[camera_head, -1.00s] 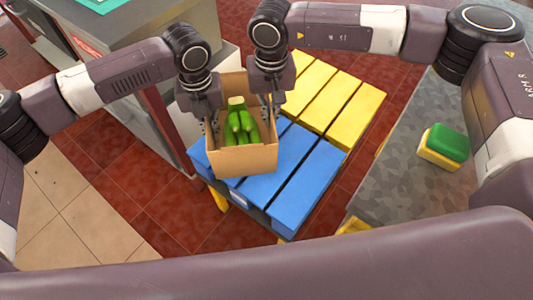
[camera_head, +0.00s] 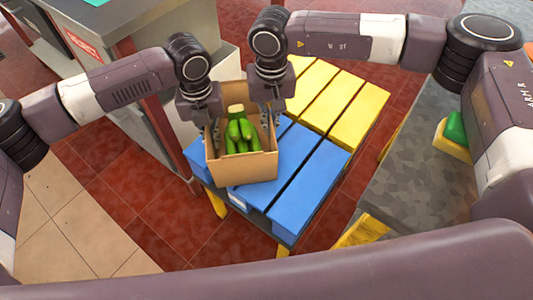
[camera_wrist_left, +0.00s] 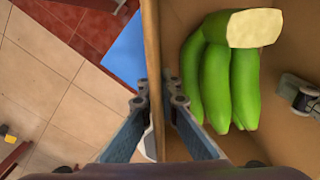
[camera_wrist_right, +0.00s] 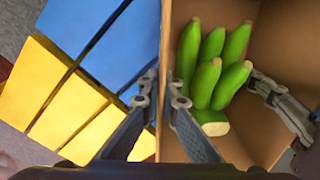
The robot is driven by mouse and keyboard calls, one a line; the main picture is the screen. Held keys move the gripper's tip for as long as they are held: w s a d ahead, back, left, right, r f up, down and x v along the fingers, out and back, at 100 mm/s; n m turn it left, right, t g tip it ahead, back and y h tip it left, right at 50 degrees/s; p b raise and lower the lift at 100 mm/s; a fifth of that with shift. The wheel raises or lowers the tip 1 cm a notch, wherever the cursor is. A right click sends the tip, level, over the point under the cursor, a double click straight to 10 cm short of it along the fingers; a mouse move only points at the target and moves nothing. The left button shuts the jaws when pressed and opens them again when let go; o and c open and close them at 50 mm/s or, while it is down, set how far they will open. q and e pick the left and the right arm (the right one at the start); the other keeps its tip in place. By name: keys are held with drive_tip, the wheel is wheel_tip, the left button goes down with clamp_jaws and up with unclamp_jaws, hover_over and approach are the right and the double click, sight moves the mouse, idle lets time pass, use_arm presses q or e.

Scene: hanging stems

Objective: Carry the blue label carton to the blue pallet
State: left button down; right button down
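An open brown carton (camera_head: 243,169) holding a bunch of green bananas (camera_head: 240,132) is at the blue pallet (camera_head: 310,180), over its left part. I cannot tell whether it touches the slats. No blue label shows on the visible sides. My left gripper (camera_head: 213,125) is shut on the carton's left wall, one finger inside and one outside, as the left wrist view (camera_wrist_left: 160,105) shows. My right gripper (camera_head: 272,120) grips the opposite wall the same way, seen in the right wrist view (camera_wrist_right: 160,95).
A yellow pallet (camera_head: 335,95) adjoins the blue one behind. A grey counter with a red "REJECT" sign (camera_head: 84,45) stands at the left. A grey speckled surface (camera_head: 415,170) at the right bears a green and yellow block (camera_head: 455,136). The blue pallet's right part is clear.

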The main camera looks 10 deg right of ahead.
use_arm(q)
drive_tip(key=shift+s+a+f, duration=0.2)
drive_tip(key=shift+a+f, duration=0.1)
drive_tip(key=shift+f, duration=0.35)
use_arm(e)
drive_tip(key=shift+s+f, duration=0.2)
drive_tip(key=shift+f, duration=0.55)
use_arm(q)
drive_tip(key=c, duration=2.2)
unclamp_jaws()
use_arm(e)
drive_tip(key=c, duration=2.2)
unclamp_jaws()
drive_tip(key=shift+a, duration=0.1)
use_arm(q)
drive_tip(key=shift+o, duration=0.2)
use_arm(e)
drive_tip(key=shift+o, duration=0.2)
drive_tip(key=shift+s+a, duration=0.1)
drive_tip(key=shift+s, duration=0.05)
use_arm(q)
drive_tip(key=shift+r, duration=0.15)
use_arm(e)
drive_tip(key=shift+r, duration=0.2)
use_arm(q)
wheel_tip(320, 180, up, 8)
use_arm(e)
wheel_tip(320, 180, up, 9)
drive_tip(key=shift+w, duration=0.2)
